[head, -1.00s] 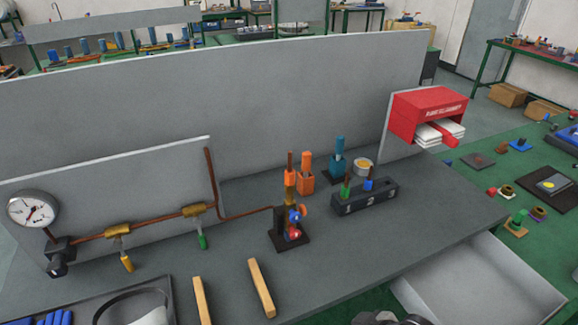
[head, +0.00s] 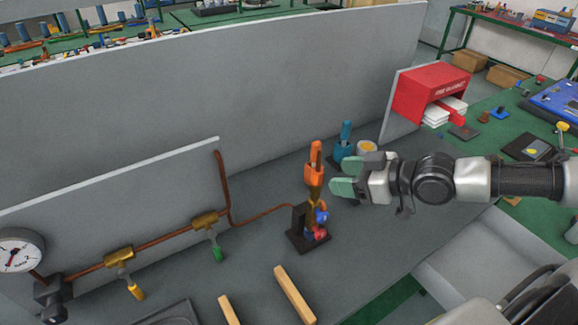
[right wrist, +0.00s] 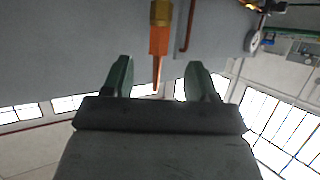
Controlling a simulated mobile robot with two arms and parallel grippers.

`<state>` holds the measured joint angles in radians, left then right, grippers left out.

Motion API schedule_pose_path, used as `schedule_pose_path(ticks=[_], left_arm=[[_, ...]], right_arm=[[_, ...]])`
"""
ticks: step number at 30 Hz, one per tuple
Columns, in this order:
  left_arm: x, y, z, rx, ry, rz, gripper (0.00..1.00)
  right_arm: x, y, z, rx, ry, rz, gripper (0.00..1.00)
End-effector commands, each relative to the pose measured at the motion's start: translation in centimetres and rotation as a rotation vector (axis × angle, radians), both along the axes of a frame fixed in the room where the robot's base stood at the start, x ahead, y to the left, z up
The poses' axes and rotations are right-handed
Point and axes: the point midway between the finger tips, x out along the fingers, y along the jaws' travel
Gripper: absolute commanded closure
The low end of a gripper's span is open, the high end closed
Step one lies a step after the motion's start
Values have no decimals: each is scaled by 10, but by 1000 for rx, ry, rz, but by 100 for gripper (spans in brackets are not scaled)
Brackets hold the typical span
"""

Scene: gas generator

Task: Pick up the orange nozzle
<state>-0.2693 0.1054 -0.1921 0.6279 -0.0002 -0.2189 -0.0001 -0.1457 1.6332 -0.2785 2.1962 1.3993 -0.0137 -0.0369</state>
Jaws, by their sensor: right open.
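The orange nozzle (right wrist: 158,42) shows in the right wrist view as a tapered orange piece on a brass fitting (right wrist: 160,12). It lies between the lines of my fingers and does not appear gripped. In the head view the orange nozzle (head: 314,178) is upright on the brass part of the small dark stand (head: 309,240). It overlaps other orange parts behind it, so its outline is hard to separate. My right gripper (head: 352,172) is open and empty, just right of the nozzle, with green finger pads pointing left. My left gripper is not in view.
A teal bottle (head: 345,140) and a round tin (head: 367,147) stand behind my right gripper. A red box (head: 432,90) is at the panel's right end. Copper piping with a gauge (head: 18,250) runs on the left. Two wooden bars (head: 294,294) lie in front.

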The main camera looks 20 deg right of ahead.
Motion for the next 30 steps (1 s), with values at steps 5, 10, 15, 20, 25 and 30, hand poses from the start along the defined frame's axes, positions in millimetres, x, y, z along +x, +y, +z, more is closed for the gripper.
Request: schedule_pose_path(ticks=[5, 10, 15, 20, 25, 30], left_arm=[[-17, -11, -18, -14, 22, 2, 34], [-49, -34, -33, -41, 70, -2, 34], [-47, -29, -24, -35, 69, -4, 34], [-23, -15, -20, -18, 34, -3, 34], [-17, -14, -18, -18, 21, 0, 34], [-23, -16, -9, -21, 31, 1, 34]], right_arm=[[9, 7, -9, 9, -6, -2, 42], [18, 15, -14, 10, -5, -1, 42], [29, 21, -13, 7, -3, -4, 42], [37, 28, -19, 5, -1, -2, 42], [40, 32, -22, 2, 1, 0, 42], [50, 40, -24, 6, 0, 0, 42]])
